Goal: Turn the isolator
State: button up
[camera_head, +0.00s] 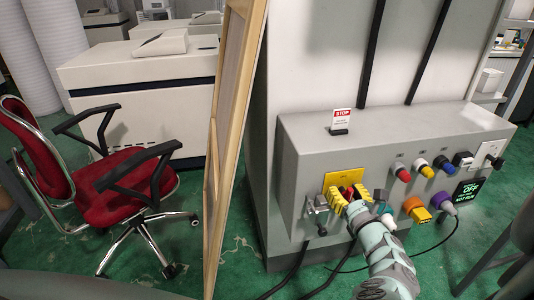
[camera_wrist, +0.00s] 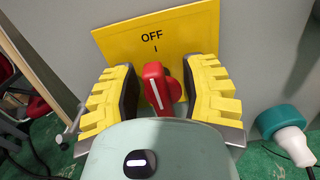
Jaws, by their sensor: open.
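The isolator is a red rotary handle (camera_wrist: 157,86) with a white line along it, on a yellow plate (camera_wrist: 158,38) marked "OFF". In the wrist view the handle stands close to upright, with its top leaning slightly left. In the head view the yellow plate (camera_head: 345,180) is at the left of the grey box's front, and the red handle is mostly hidden by my gripper. My gripper (camera_head: 345,198) has yellow ridged fingers. In the wrist view the gripper (camera_wrist: 160,95) is open, one finger on each side of the handle, with gaps visible between.
A wooden-edged panel (camera_head: 228,130) and red chair (camera_head: 120,185) stand left. Cables lie below.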

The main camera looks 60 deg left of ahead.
jog(key=shift+o, duration=0.4)
jog(key=shift+w, duration=0.1)
grip_shut()
jog(key=shift+n, duration=0.5)
jog(key=shift+c, duration=0.4)
grip_release()
jog(key=shift+d, duration=0.1)
jog(key=v, duration=1.2)
jog(key=shift+f, duration=0.1)
